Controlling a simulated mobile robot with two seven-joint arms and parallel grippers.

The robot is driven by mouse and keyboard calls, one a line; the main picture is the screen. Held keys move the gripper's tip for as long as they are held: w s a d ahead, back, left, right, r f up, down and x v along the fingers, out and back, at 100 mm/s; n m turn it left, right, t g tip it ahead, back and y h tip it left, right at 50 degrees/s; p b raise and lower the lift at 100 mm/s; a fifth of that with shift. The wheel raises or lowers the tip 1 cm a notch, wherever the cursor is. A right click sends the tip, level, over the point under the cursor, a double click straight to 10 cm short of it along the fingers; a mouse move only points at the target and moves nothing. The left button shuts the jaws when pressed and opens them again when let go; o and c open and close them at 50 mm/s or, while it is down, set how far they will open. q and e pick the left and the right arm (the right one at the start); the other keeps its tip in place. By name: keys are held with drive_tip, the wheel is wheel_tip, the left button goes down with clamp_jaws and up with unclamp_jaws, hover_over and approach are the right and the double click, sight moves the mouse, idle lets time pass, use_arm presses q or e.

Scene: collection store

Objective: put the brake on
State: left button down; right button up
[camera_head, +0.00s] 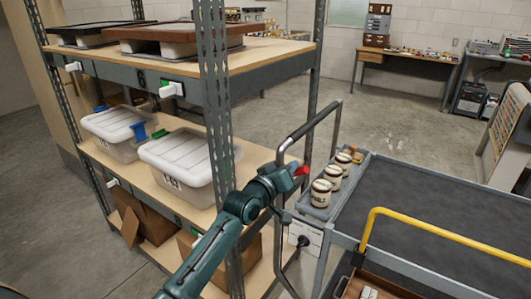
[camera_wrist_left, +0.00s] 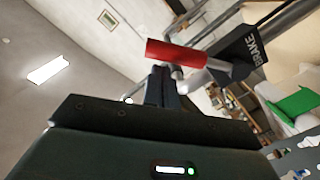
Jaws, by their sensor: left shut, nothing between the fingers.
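The brake lever has a red grip (camera_head: 302,171) and sits at the handle end of the grey cart. In the left wrist view the red grip (camera_wrist_left: 178,53) lies across, just beyond my fingertips, on a metal rod beside a black plate marked BRAKE (camera_wrist_left: 240,56). My left gripper (camera_head: 289,172) is at the lever, and its fingers (camera_wrist_left: 164,80) are shut with nothing between them. The fingertips overlap the lower edge of the red grip in the wrist view; I cannot tell whether they touch it. My right gripper is out of view.
The cart (camera_head: 415,215) has a dark top, a small tray of tins (camera_head: 328,185) and a yellow rail (camera_head: 445,232). A shelf rack (camera_head: 217,110) with lidded white boxes (camera_head: 180,158) stands close on the left of my arm. Open floor lies behind the cart.

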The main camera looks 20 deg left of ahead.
use_arm(q)
drive_tip(key=shift+d+f, duration=0.15)
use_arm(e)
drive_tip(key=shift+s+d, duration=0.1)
use_arm(q)
drive_tip(key=shift+f, duration=0.1)
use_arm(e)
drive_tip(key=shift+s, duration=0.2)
use_arm(q)
drive_tip(key=shift+s, duration=0.15)
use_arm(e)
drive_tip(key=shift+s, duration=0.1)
